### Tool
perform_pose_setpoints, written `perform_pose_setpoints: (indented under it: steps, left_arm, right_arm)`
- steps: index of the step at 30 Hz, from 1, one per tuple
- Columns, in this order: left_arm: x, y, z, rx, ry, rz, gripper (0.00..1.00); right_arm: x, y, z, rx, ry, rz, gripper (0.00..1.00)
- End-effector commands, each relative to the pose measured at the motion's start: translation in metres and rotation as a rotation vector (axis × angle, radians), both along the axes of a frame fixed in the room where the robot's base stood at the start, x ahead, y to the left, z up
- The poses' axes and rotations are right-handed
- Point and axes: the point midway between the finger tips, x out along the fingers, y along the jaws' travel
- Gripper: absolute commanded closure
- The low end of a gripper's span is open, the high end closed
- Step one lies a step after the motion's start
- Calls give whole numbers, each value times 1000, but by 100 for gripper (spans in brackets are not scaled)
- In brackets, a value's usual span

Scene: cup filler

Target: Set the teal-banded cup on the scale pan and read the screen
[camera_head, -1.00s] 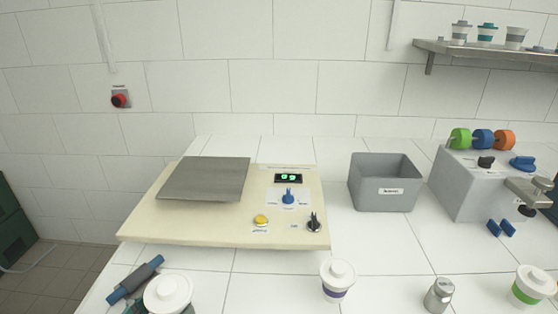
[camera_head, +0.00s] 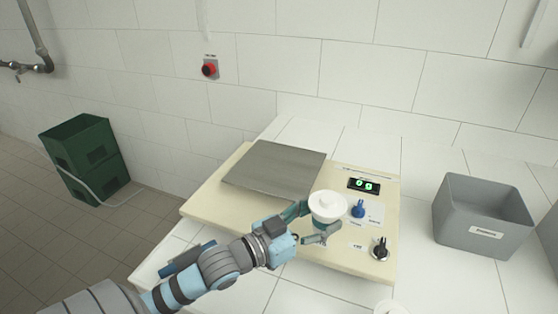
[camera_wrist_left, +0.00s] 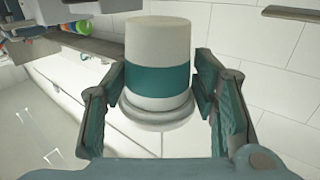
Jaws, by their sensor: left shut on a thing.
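The teal-banded cup (camera_wrist_left: 158,70) is white with a white lid and a wide teal band. It also shows in the head view (camera_head: 327,207), over the front part of the scale, near the blue knob. My left gripper (camera_head: 318,226) is shut on the cup, with one finger on each side; the wrist view shows the fingers (camera_wrist_left: 158,108) flanking it. The scale pan (camera_head: 277,166) is a flat grey metal plate, bare, to the left of and behind the cup. The screen (camera_head: 363,186) on the cream scale body (camera_head: 215,195) is lit green and reads about "0 g". My right gripper is not visible.
A grey labelled bin (camera_head: 484,222) stands to the right of the scale. A blue knob (camera_head: 358,209) and a black knob (camera_head: 380,248) stick up from the scale body. A red button (camera_head: 209,68) is on the wall.

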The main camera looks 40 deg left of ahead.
Motion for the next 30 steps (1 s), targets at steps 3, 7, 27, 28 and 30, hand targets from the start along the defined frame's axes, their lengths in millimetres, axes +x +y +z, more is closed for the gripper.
perform_pose_setpoints:
  steps: [3,7,27,28,30]
  left_arm:
    - [30,31,30,2,-6,106,78]
    - [58,73,65,-1,-7,257,78]
    - [88,215,185,-8,5,778,78]
    - [88,215,176,-6,6,779,78]
    - [88,214,151,-6,9,778,78]
  right_arm:
    - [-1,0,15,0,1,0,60]
    - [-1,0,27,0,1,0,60]
    - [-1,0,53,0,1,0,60]
    - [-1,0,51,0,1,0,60]
    - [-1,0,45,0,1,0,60]
